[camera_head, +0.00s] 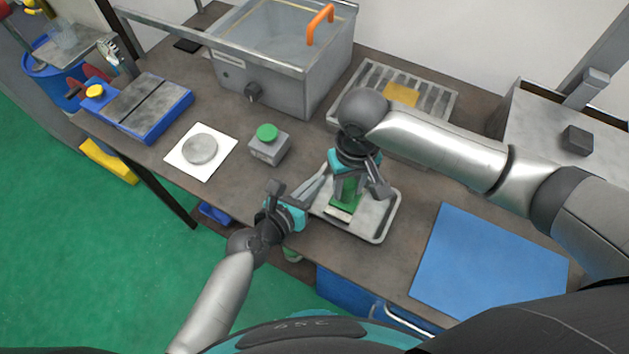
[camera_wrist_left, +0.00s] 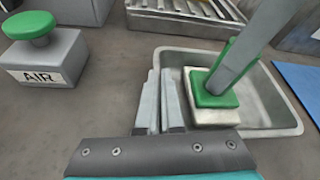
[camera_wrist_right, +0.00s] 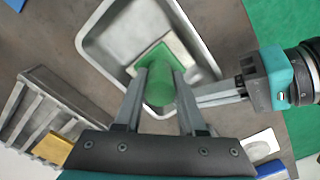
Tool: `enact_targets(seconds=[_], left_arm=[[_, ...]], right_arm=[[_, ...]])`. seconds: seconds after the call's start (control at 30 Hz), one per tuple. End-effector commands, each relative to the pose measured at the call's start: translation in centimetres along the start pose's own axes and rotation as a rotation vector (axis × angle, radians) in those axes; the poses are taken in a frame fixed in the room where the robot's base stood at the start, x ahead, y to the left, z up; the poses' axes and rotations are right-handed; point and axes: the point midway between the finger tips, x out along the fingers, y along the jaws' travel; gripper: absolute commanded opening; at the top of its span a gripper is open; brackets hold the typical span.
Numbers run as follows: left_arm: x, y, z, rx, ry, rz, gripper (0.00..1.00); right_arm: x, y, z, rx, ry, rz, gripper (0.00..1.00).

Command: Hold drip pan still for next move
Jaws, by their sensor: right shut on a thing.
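The drip pan (camera_head: 384,230) is a shallow grey metal tray, flat on the bench; it also shows in the left wrist view (camera_wrist_left: 276,108) and right wrist view (camera_wrist_right: 103,47). My left gripper (camera_head: 316,190) is at the pan's left rim, fingers close together with the rim at their tips; the exact contact is partly hidden by the fingers. My right gripper (camera_wrist_right: 157,82) is shut on the green handle (camera_wrist_right: 161,91) of a block with a green top and a pale base (camera_wrist_left: 215,117). The block is upright inside the pan.
A grey box with a green button marked AIR (camera_wrist_left: 45,58) stands left of the pan. A slotted metal tray with a yellow piece (camera_head: 402,95) is behind it. A blue mat (camera_head: 490,262) lies to the right. A white sheet with a grey disc (camera_head: 200,149) is further left.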

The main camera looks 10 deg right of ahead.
Motion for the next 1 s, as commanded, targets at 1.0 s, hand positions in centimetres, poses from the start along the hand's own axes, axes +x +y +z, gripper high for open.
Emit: enact_targets(seconds=[1.0], left_arm=[[0.0,0.0,0.0,0.000,0.000,0.000,0.00]], right_arm=[[0.3,3.2,3.2,-0.001,0.000,-0.001,0.00]])
